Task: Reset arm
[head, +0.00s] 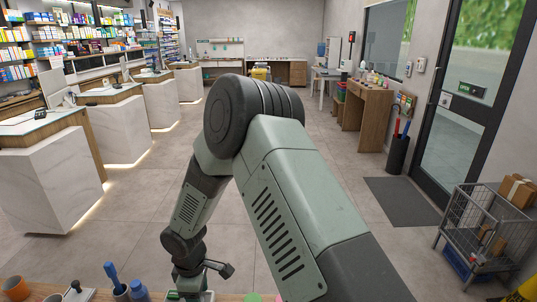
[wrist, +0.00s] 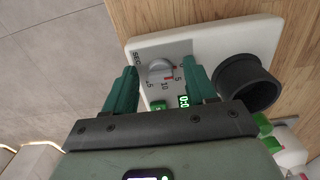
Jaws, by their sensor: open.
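My gripper (wrist: 162,73) is open in the wrist view, its two green fingers apart with nothing held between them. Beyond the fingers lies a white device (wrist: 225,38) with a dial (wrist: 160,65), printed numbers and a lit green display. A dark round cup (wrist: 246,82) sits on its right side. I cannot tell whether the fingers touch the device. In the head view my arm bends down at the middle, and its end is partly cut off by the bottom edge.
A wooden surface (wrist: 300,20) carries the device, with its edge to the left. White and green bottles (wrist: 288,150) stand close at lower right. An orange pot (head: 15,288) and blue bottle (head: 139,290) stand left of my arm's end. A wire cart (head: 478,225) is at right.

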